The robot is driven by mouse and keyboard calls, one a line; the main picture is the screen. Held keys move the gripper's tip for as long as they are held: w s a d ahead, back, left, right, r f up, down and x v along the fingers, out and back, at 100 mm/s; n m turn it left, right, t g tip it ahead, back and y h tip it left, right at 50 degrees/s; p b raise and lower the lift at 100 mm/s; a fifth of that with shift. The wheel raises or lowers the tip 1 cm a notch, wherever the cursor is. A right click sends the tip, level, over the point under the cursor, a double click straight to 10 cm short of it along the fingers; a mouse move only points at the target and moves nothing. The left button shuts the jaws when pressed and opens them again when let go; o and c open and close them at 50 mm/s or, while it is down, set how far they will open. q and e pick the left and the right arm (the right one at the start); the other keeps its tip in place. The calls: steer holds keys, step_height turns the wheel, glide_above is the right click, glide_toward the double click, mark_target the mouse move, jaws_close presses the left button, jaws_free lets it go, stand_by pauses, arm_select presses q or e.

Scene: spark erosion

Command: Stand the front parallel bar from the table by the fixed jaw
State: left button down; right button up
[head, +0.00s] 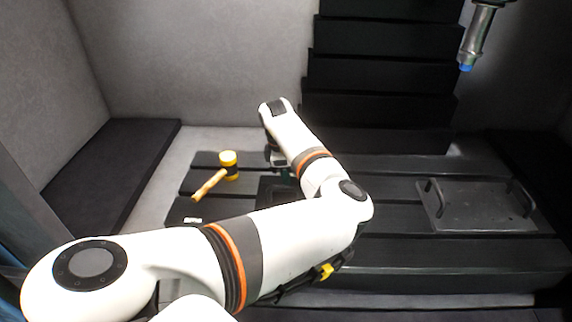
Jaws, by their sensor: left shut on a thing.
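My left arm reaches across the picture and its wrist points down at the middle of the slotted black table (400,250). My left gripper (281,168) is mostly hidden behind its own wrist and forearm. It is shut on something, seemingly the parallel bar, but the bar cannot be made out. A dark block, perhaps the vise (268,190), shows just below the gripper, largely covered by my arm. Its fixed jaw cannot be told apart. My right gripper is not in view.
A yellow-headed mallet (228,160) lies on the table's left part, near a small pale piece (192,220). A dark plate with two handles (478,205) lies at the right. A blue-tipped nozzle (468,62) hangs upper right. A black-and-yellow item (326,270) shows under my forearm.

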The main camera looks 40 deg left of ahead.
arm_select(q)
steer(key=shift+r, duration=0.1)
steer(key=c, duration=1.4)
jaws_free()
steer(key=shift+o, duration=0.4)
steer(key=shift+s+d+r, duration=0.1)
steer(key=shift+s+r, duration=0.05)
steer(key=shift+r+p, duration=0.35)
step_height(320, 180, up, 10)
steer(key=p, duration=1)
steer(key=shift+p, duration=0.3)
